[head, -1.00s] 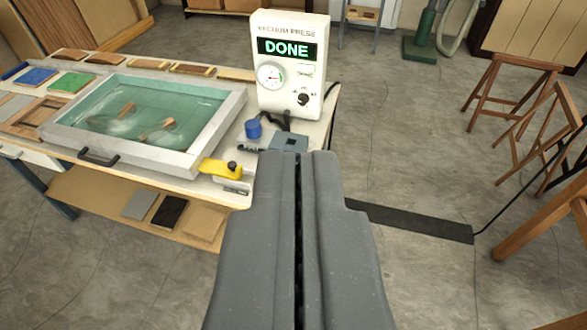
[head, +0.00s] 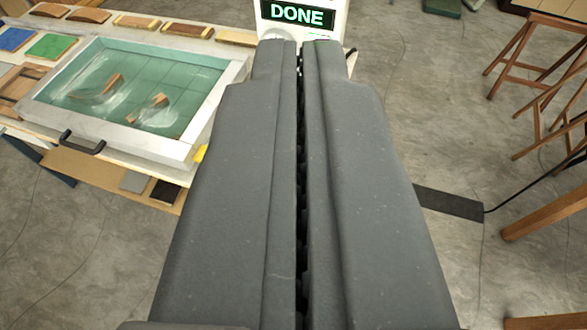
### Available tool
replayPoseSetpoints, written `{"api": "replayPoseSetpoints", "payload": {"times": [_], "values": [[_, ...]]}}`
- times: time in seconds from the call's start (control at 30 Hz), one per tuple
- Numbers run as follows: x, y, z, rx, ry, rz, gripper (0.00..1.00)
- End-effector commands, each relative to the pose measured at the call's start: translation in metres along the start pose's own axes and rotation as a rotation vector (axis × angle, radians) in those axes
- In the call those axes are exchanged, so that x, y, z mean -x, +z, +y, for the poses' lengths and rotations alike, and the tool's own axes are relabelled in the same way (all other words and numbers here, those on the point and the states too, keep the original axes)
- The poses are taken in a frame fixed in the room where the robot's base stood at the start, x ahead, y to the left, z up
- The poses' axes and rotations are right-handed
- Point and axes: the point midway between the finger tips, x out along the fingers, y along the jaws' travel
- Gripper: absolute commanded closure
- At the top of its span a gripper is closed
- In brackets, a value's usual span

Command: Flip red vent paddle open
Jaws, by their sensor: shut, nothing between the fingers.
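No red vent paddle shows in the head view. My gripper (head: 299,48) is shut and empty, and fills the middle of the picture. Its fingertips overlap the lower part of the white vacuum press box (head: 341,22), whose green display reads DONE. I cannot tell whether they touch the box. The gripper hides the box's gauge and knob and the table area in front of it. A sliver of the yellow part (head: 200,153) shows at the gripper's left edge. The framed press bed (head: 222,108) with its teal cover lies to the left.
Wood, blue (head: 14,38) and green (head: 50,46) pieces lie around the bed on the table. A dark handle (head: 82,143) sticks out at the front. Wooden stools (head: 536,45) stand at right. A dark strip (head: 448,203) lies on otherwise open floor.

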Motion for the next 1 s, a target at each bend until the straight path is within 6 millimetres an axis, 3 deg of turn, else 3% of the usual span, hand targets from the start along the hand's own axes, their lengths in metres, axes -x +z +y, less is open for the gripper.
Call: {"api": "replayPoseSetpoints", "payload": {"times": [0.37,0.47,0.57,0.77,1.0], "values": [[-0.001,0.001,0.000,0.000,0.001,-0.003,1.00],[-0.012,0.007,-0.001,-0.005,0.011,-0.025,1.00],[-0.040,0.025,-0.004,-0.014,0.034,-0.083,1.00],[-0.123,0.094,-0.014,-0.057,0.110,-0.267,1.00],[-0.210,0.207,-0.019,-0.118,0.200,-0.500,1.00]]}}
